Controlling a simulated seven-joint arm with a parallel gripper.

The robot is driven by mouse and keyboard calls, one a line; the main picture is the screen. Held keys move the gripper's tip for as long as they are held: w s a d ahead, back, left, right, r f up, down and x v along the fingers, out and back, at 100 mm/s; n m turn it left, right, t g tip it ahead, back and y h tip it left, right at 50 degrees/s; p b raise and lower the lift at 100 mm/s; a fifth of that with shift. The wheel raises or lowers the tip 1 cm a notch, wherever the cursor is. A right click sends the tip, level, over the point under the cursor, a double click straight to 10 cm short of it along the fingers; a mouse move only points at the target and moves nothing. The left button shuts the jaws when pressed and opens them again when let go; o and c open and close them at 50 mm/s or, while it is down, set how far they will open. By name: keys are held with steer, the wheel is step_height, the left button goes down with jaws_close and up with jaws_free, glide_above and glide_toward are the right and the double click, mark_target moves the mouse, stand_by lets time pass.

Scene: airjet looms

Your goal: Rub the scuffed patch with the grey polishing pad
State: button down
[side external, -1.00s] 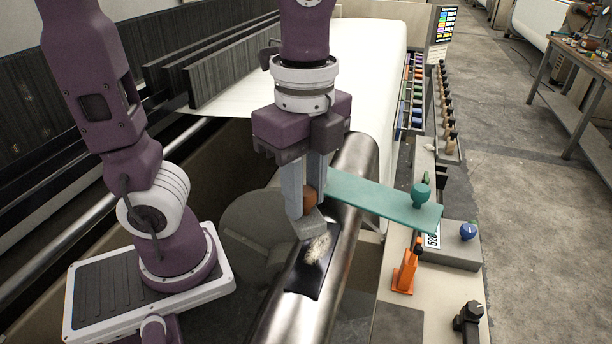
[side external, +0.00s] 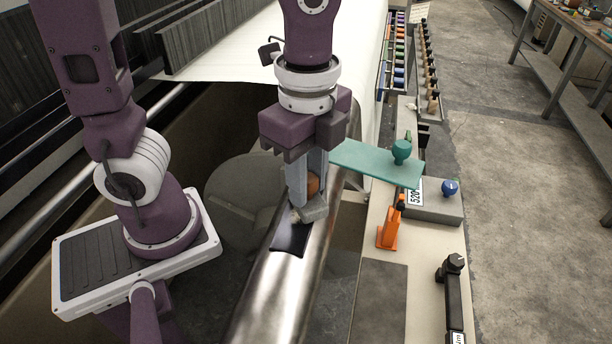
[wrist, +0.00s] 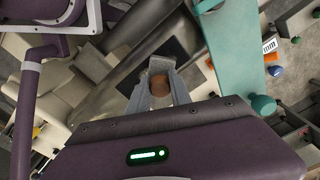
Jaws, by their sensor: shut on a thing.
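My gripper (side external: 307,190) is shut on the brown knob (side external: 313,184) of the grey polishing pad (side external: 315,211). In the wrist view the same knob (wrist: 160,85) sits between my fingers. The pad is low over a dark patch (side external: 290,238) on the shiny metal roller, at the patch's upper end; I cannot tell whether it touches. A small pale trace of the scuff (side external: 296,215) shows at the pad's left edge. The pad and fingers hide the rest of that area. The visible lower part of the dark patch looks clean.
A teal arm (side external: 375,162) with a round knob reaches toward the roller (side external: 270,300) from the right, close to my gripper. An orange clamp (side external: 391,228) and a blue knob (side external: 450,187) stand on the right-hand ledge. The roller's near end is clear.

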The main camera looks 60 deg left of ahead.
steer(key=shift+s+a, duration=0.9)
steer(key=shift+a, duration=0.3)
steer(key=shift+w, duration=0.25)
steer(key=shift+w+d, duration=1.25)
steer(key=shift+d, duration=0.1)
steer(key=s+a, duration=0.2)
steer(key=s, duration=0.1)
steer(key=shift+a, duration=0.4)
step_height(320, 180, up, 8)
steer(key=shift+r, duration=0.2)
